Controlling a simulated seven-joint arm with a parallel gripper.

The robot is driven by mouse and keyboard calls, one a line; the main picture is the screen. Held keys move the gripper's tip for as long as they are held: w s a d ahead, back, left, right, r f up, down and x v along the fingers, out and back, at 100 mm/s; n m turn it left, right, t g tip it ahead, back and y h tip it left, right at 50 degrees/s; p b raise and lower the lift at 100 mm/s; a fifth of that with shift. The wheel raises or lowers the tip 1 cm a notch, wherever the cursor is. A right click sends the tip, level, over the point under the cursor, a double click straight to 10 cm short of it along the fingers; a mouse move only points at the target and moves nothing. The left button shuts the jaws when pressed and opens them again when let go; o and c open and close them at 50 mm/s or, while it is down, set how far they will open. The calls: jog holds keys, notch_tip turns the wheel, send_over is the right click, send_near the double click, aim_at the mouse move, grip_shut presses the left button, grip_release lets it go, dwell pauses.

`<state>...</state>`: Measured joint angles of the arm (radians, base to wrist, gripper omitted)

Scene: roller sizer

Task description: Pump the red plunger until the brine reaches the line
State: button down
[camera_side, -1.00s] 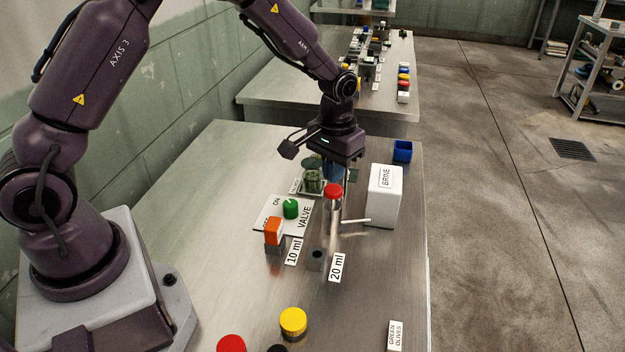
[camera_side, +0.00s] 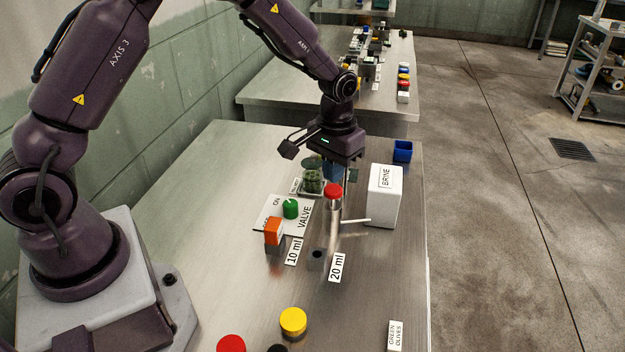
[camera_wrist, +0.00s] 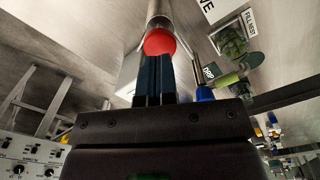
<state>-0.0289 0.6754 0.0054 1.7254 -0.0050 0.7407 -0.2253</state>
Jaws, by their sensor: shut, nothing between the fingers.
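The red plunger cap (camera_side: 333,190) tops a pale upright post on the metal table; it also shows in the wrist view (camera_wrist: 160,42). My gripper (camera_side: 338,178) is shut and empty. Its dark blue fingers (camera_wrist: 154,60) point at the cap's edge in the wrist view; whether they touch it I cannot tell. The jar with green contents (camera_side: 313,182) stands behind and left of the plunger; it also shows in the wrist view (camera_wrist: 231,42). The brine level and line are too small to make out. The white BRINE container (camera_side: 384,205) stands to the right.
A VALVE plate (camera_side: 268,212) carries a green knob (camera_side: 291,208) near ON. An orange-topped block (camera_side: 273,232) stands by the 10 ml label, and an empty socket (camera_side: 317,258) by 20 ml. A blue box (camera_side: 403,151) sits behind. The table's right front is mostly clear.

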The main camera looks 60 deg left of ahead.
aim_at(334, 188)
jog(key=shift+f, duration=0.2)
dwell(0.5)
jog(key=shift+f, duration=1.9)
jog(key=shift+r, duration=2.15)
jog(key=shift+r, duration=2.5)
